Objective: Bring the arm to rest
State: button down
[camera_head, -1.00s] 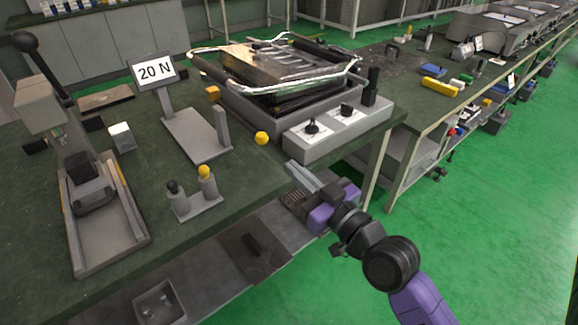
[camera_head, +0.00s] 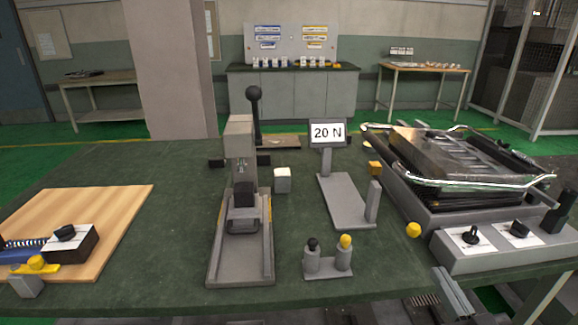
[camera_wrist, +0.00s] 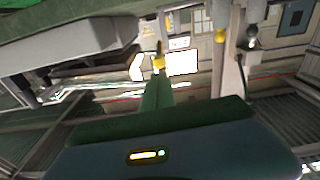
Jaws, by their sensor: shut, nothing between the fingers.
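My gripper (camera_head: 446,276) shows at the lower right of the head view, low at the front edge of the green workbench (camera_head: 120,168). Its grey fingers are together and hold nothing. They are apart from the objects on the bench. The rest of my arm is out of the head view, below the frame. The wrist view looks out from near the bench, and a dark rounded body fills its lower part.
The heating unit (camera_head: 470,248) with two knobs stands right of my gripper. A yellow knob (camera_head: 413,230), a small two-post stand (camera_head: 328,262), the 20 N display (camera_head: 328,133) and a lever press (camera_head: 240,250) stand leftward. A wooden board (camera_head: 110,215) lies far left.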

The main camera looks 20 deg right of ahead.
jog(key=s+a+n+g+y+p, duration=0.2)
jog(key=s+a+y+p, duration=0.3)
jog(key=s+a, duration=1.4)
jog(key=s+g+p, duration=0.1)
jog(key=s+p, duration=0.2)
jog(key=p, duration=0.1)
jog(key=shift+a+f+n, duration=0.2)
jog(key=shift+a+n, duration=0.05)
jog(key=shift+n, duration=0.15)
dwell(0.4)
